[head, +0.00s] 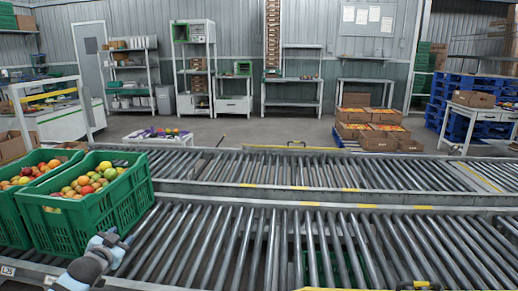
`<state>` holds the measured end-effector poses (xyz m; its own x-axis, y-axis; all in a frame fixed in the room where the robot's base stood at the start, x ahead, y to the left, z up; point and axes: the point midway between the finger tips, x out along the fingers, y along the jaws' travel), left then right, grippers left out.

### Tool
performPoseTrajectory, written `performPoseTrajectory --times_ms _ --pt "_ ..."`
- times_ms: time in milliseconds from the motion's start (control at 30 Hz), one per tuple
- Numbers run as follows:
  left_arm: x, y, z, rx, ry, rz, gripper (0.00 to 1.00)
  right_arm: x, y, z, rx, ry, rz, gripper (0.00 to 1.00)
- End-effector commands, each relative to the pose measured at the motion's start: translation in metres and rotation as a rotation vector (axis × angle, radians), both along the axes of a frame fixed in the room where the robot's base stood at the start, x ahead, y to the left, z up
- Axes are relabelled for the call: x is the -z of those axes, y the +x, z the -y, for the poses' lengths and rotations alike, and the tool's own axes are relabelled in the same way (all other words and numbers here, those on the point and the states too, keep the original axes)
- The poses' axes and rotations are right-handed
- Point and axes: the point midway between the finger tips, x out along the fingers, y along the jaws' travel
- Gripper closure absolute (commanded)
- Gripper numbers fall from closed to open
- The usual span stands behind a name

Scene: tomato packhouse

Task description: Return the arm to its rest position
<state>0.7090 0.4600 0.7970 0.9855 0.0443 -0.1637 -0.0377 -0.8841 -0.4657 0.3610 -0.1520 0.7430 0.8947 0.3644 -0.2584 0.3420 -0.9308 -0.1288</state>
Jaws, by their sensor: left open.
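My left arm comes in from the lower left over the near roller conveyor (270,235). My left gripper (122,238) is open and looks empty, just right of and in front of the nearer green crate (95,222). It covers part of that crate's lower right corner; I cannot tell whether they touch. The crate holds red, yellow and green tomatoes. My right gripper is not in view.
A second green tomato crate (12,215) stands at the far left. Most of the near conveyor to the right is bare. A second conveyor (320,172) runs behind it. Cardboard boxes (372,142) and blue pallets (458,110) stand further back. A green crate (335,268) shows below the rollers.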

Motion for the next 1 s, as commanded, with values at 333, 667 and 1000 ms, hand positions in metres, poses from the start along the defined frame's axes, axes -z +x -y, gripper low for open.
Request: performPoseTrajectory --times_ms 333,667,1000 --pt "0.094 -0.166 0.191 0.222 -0.241 -0.129 0.54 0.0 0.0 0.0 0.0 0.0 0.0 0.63" --pt "0.077 -0.304 0.287 0.289 -0.49 -0.187 0.54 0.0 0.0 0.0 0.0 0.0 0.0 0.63" --pt "0.028 -0.349 0.304 0.269 -0.574 -0.222 0.54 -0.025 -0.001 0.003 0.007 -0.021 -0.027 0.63"
